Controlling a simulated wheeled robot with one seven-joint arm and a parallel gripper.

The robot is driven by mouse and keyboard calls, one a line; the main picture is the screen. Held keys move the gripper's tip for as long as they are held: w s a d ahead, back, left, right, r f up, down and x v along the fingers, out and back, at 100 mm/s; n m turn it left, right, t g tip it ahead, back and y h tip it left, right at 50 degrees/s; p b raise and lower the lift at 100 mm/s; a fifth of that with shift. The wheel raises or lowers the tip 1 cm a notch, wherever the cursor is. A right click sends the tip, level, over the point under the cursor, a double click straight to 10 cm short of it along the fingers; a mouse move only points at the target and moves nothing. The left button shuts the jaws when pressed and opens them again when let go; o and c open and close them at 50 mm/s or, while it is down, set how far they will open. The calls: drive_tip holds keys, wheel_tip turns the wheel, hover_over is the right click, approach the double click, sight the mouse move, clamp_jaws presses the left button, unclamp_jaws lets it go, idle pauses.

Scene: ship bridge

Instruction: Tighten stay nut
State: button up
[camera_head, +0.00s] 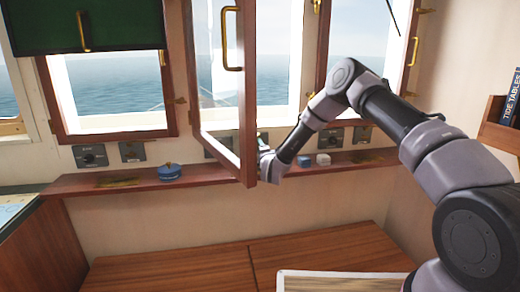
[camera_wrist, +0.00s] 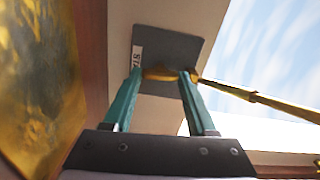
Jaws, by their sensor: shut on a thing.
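The brass stay nut (camera_wrist: 158,75) shows in the wrist view in front of a grey plate (camera_wrist: 178,46) with a partly hidden label. A thin brass stay rod (camera_wrist: 255,97) runs from it to the right. My gripper (camera_wrist: 161,74) has its teal fingers on either side of the nut and is shut on it. In the head view, the open wood-framed window (camera_head: 246,95) stands swung into the room. My gripper (camera_head: 264,148) is just right of its lower corner, partly hidden by the frame; the nut cannot be made out there.
The wooden shelf (camera_head: 225,175) under the windows holds a blue round pot (camera_head: 169,172) and small blue and white items (camera_head: 322,159) near my wrist. A wooden cabinet top (camera_head: 180,270) lies below. A book rack (camera_head: 497,125) is at right.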

drive_tip(key=shift+s+f+m, duration=0.1)
drive_tip(key=shift+m, duration=0.5)
drive_tip(key=o, duration=1.4)
drive_tip(key=shift+c, duration=0.2)
drive_tip(key=v, duration=1)
drive_tip(key=shift+s+d, duration=0.1)
drive_tip(key=shift+s, duration=0.3)
